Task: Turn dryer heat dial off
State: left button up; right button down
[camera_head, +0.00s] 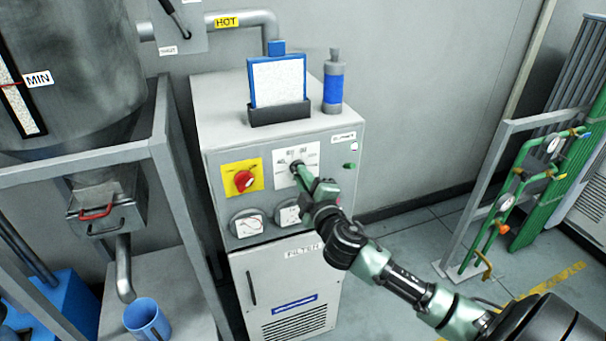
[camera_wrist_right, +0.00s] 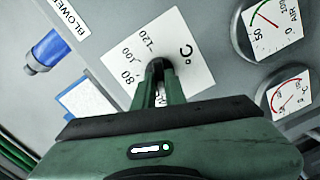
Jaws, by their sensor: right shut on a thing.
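The dryer cabinet (camera_head: 240,140) stands against the wall with its control panel facing me. Its heat dial (camera_wrist_right: 158,66) is a dark knob in the middle of a white scale plate (camera_wrist_right: 185,45) marked 80, 100, 120 and °C. The plate also shows in the head view (camera_head: 310,152). My right gripper (camera_head: 299,170) reaches the dial from the lower right. In the right wrist view its two green fingers (camera_wrist_right: 159,82) are shut on the dial. The fingers hide most of the knob and the lower part of the scale. My left gripper is not in view.
A red knob on a yellow plate (camera_head: 243,180) sits left of the dial. Two gauges (camera_head: 247,224) are just below. A blue-framed board (camera_head: 277,82) and a blue-banded cylinder (camera_head: 333,85) stand on top. A green gas-bottle rack (camera_head: 510,200) stands at right.

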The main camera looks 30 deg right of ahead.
jog(key=shift+f+n+p, duration=0.1)
jog(key=shift+n+p, duration=0.8)
jog(key=shift+n, duration=2.5)
jog(key=c, duration=1.5)
grip_release()
jog(key=shift+o, duration=0.2)
